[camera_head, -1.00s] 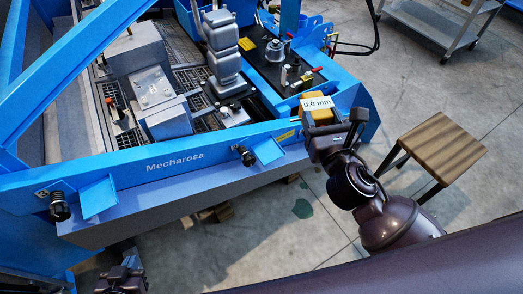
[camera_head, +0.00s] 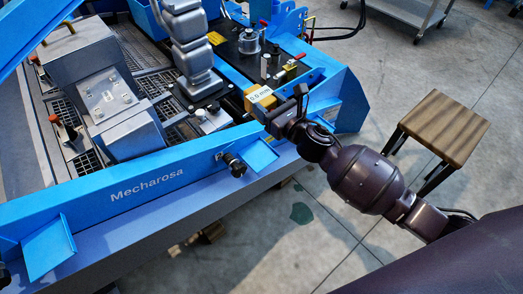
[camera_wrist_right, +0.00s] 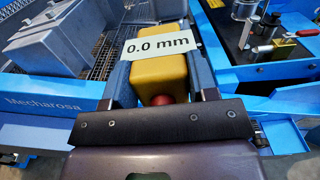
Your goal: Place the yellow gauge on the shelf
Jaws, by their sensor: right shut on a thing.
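The yellow gauge (camera_head: 258,103) has a white "0.0 mm" label. It also shows in the right wrist view (camera_wrist_right: 160,78), with a red button at its near end. My right gripper (camera_head: 276,112) is shut on the gauge, a finger on each side in the right wrist view (camera_wrist_right: 162,88). It holds the gauge over the front edge of the blue machine; I cannot tell whether the gauge touches anything. Small blue shelf-like plates stick out from the machine's front, one at centre (camera_head: 262,156) and one at lower left (camera_head: 48,250). My left gripper is out of view.
The blue machine (camera_head: 150,190) carries a grey block (camera_head: 105,90) and a jointed grey arm (camera_head: 190,55). A dark panel with red-tipped levers (camera_head: 243,50) lies behind the gauge. A wooden stool (camera_head: 445,125) stands at right on open floor.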

